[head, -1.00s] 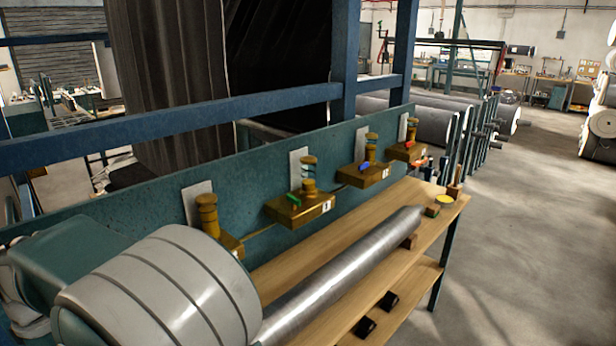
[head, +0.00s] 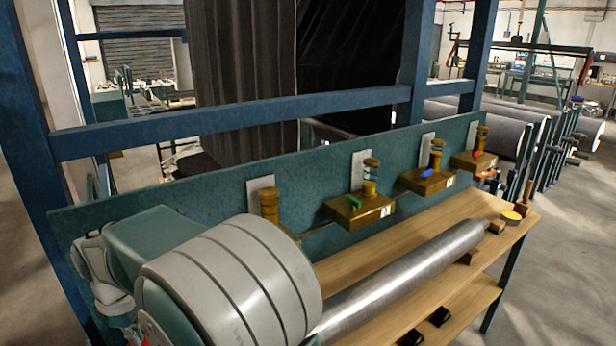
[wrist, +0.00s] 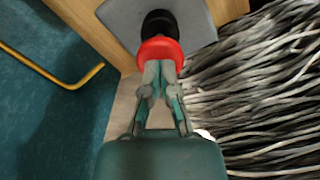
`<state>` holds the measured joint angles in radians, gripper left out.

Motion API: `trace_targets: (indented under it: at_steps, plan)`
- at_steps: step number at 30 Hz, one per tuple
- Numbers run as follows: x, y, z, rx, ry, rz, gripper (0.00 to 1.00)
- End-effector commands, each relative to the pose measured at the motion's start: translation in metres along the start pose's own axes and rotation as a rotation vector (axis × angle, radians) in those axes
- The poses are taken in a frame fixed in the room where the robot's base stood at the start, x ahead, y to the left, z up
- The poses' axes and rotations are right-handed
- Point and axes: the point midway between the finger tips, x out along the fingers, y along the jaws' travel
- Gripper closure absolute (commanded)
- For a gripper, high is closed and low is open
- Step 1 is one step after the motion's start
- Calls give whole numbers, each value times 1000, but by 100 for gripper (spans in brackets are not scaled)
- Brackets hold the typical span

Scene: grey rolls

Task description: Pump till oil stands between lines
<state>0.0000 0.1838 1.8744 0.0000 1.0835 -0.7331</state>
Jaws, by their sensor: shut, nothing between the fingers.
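Several brass pump blocks stand in a row along the teal panel (head: 320,170) of the bench. One block (head: 358,212) carries a green lever (head: 353,201), another (head: 428,182) a blue lever, and the far one (head: 473,162) a red lever. Pale upright plates (head: 357,168) stand behind them; no oil level or lines can be read. In the wrist view my gripper (wrist: 159,68) is shut and empty. Its tips overlap a red knob-like part (wrist: 159,53) with a black top (wrist: 160,24); whether they touch it I cannot tell.
A long metal roll (head: 410,275) lies on the wooden bench (head: 350,262). A small yellow-topped cup (head: 512,216) stands near the bench's far end. A blue frame beam (head: 230,122) crosses behind the panel. Open floor (head: 575,270) lies at the right.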

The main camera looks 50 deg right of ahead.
Motion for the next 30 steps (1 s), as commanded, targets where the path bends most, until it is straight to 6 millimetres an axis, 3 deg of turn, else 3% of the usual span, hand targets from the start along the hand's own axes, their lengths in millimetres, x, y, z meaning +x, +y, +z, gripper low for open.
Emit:
trace_targets:
  at_steps: [30]
  plan:
    - [32, 0, 0, 0, -1, -1, 100]
